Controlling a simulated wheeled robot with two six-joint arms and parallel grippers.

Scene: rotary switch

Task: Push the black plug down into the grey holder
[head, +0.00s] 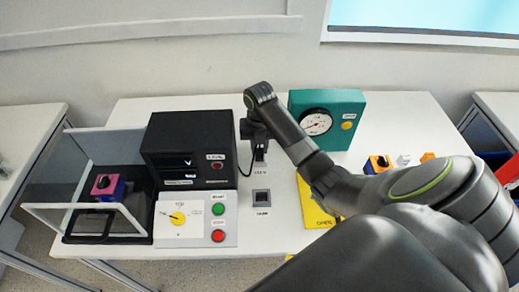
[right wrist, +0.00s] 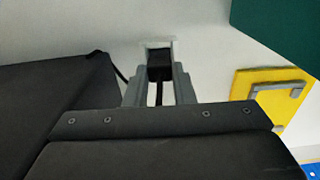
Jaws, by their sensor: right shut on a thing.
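The black plug (right wrist: 159,68) is between the two grey fingers of my right gripper (right wrist: 160,88), which is shut on it. A dark cable runs back from the plug between the fingers. In the head view my right gripper (head: 258,143) points down just right of the black instrument box, and the plug is mostly hidden there. A grey square holder (head: 261,197) with a dark opening lies in front of the gripper on the table. Another grey fitting (head: 260,156) is under the fingertips. I cannot tell whether the plug touches it. My left gripper is out of view.
The black instrument box (head: 188,150) stands close to the gripper's left. A panel with red and green buttons (head: 196,222) is in front of it. A green gauge box (head: 328,115) and a yellow panel (head: 312,205) are on the right. A clear-walled bin (head: 90,212) stands far left.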

